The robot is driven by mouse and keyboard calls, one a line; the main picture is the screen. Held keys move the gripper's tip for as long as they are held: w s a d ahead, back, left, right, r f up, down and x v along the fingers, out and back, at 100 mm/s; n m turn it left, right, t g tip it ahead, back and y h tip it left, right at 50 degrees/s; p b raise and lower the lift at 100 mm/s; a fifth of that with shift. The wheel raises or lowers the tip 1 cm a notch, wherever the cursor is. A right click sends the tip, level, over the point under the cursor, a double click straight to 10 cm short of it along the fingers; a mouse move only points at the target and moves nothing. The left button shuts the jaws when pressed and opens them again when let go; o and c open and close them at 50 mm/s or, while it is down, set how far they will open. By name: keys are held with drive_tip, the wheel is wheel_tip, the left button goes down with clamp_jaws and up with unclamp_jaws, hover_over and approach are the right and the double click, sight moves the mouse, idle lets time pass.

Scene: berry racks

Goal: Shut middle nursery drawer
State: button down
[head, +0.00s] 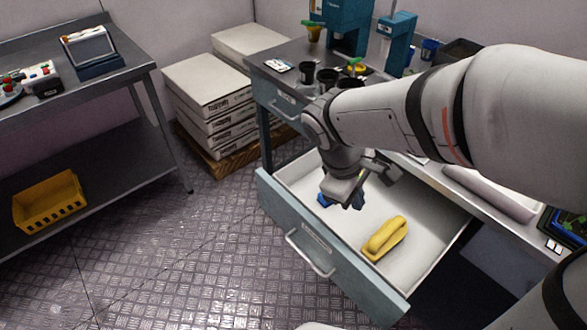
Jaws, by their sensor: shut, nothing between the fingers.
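The nursery drawer (280,218) below the top one is pulled far out from the bench. It has a teal front, a pale handle (310,255) and a white inside. I cannot see whether another drawer lies beneath it. My gripper (345,196) is shut and empty, pointing down over the drawer's inside, behind its front panel and apart from the handle. Whether it touches anything in the drawer cannot be told. A yellow object (385,237) lies in the drawer to the right, and a small blue item (324,200) shows beside my gripper.
The top drawer (274,98) appears shut. Dark cups (307,74) and teal machines (348,25) stand on the bench. Stacked white boxes (212,98) sit on a pallet left of the bench. A metal table (100,85) with a yellow bin (48,203) stands farther left. Floor before the drawer is clear.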

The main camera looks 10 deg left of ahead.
drive_tip(key=s+a+f+n+t+h+b, duration=0.1)
drive_tip(key=s+a+f+n+t, duration=0.1)
drive_tip(key=a+f+n, duration=0.45)
drive_tip(key=s+a+f+n+t+b, duration=0.1)
drive_tip(key=s+a+n+t, duration=0.2)
drive_tip(key=a, duration=0.7)
drive_tip(key=s+a+f+n+t+h+b, duration=0.1)
drive_tip(key=s+a+f+n+b, duration=0.15)
drive_tip(key=a+n, duration=0.45)
approach(284, 218)
drive_tip(key=shift+m, duration=0.45)
drive_tip(key=x, duration=0.5)
drive_tip(key=shift+s+a+f, duration=0.1)
drive_tip(key=shift+s+f, duration=0.2)
drive_tip(key=shift+s, duration=0.1)
drive_tip(key=shift+w+d, duration=0.35)
drive_tip(key=shift+w, duration=0.2)
